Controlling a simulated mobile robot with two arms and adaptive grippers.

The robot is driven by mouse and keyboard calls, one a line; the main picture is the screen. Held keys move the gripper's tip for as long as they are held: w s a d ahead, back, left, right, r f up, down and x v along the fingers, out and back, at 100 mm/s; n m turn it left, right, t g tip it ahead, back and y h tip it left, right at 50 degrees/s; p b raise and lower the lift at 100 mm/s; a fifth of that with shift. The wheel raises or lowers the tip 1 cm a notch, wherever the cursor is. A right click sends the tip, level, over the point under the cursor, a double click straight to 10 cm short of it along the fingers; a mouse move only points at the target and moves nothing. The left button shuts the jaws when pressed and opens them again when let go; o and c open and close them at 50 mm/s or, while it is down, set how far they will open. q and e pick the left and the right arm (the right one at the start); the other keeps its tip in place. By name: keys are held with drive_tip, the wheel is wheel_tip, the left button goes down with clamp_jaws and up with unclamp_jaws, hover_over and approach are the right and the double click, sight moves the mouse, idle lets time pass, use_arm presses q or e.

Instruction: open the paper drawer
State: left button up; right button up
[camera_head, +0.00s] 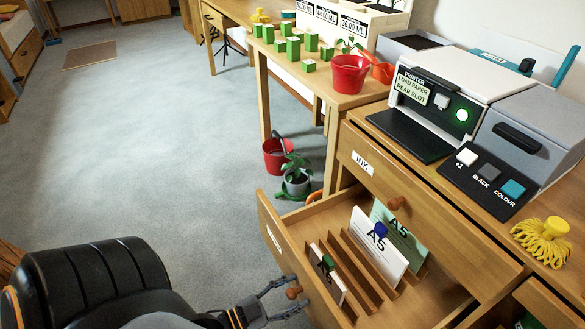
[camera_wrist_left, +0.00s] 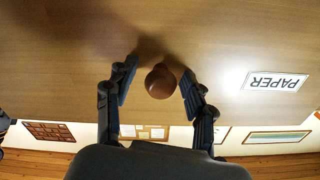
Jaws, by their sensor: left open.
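The paper drawer (camera_head: 268,232) stands pulled out below the ink drawer in the head view. Inside it are wooden dividers and upright paper cards, some marked A5. Its round brown knob (camera_head: 293,293) is on the front panel, and the wrist view shows the knob (camera_wrist_left: 160,82) beside the PAPER label (camera_wrist_left: 274,81). My left gripper (camera_head: 289,297) is open at the knob. In the wrist view its two fingers (camera_wrist_left: 158,75) stand on either side of the knob, with gaps visible. My right gripper is in neither view.
The ink drawer (camera_head: 362,178) above is shut. A printer (camera_head: 440,100) and a yellow tassel-like object (camera_head: 543,240) stand on the cabinet top. Grey floor (camera_head: 150,140) to the left is clear.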

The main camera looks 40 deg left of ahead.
use_arm(q)
drive_tip(key=v, duration=1.2)
idle(0.3)
